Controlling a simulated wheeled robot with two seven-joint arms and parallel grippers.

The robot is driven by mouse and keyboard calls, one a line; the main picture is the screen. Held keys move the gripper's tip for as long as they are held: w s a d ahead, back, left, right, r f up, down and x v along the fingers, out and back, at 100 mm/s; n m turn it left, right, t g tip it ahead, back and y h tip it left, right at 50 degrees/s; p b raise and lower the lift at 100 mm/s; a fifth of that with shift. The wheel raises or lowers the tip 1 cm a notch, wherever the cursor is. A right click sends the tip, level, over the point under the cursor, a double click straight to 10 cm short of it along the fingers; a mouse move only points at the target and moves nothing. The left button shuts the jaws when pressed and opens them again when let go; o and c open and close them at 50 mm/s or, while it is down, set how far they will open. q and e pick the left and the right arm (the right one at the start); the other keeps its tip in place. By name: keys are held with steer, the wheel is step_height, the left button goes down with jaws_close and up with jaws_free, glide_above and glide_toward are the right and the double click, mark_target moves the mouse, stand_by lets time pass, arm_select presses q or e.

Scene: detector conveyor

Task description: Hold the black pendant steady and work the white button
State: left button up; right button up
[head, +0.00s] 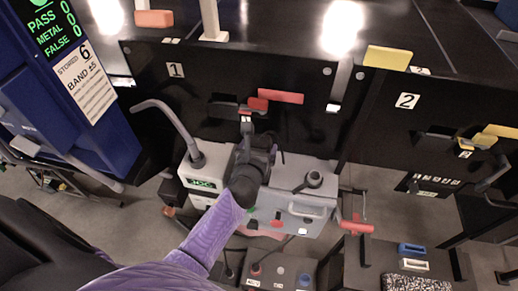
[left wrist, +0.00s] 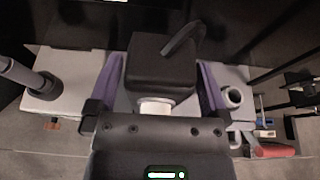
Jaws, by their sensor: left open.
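The black pendant (left wrist: 165,68) is a boxy block in the left wrist view, with a dark curved piece at its upper right. The white button (left wrist: 155,107) is a short pale cylinder at its near side. My left gripper (left wrist: 161,64) is open, with one purple finger on each side of the pendant. Gaps show beside the block, but contact cannot be told for certain. In the head view my left gripper (head: 257,148) is over the grey console, and my wrist and arm hide much of the pendant there. My right gripper is not in view.
The grey console (head: 284,204) has a bent grey pipe (head: 172,118) at its left and a red handle (head: 357,227) at its right. Behind stands a dark conveyor front with red flap (head: 281,97). A blue cabinet (head: 75,90) stands left.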

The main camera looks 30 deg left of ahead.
arm_select(q)
steer(key=shift+w+a, duration=0.1)
steer(key=shift+w, duration=0.15)
steer(key=c, duration=1.3)
jaws_close()
steer(key=shift+f, duration=0.1)
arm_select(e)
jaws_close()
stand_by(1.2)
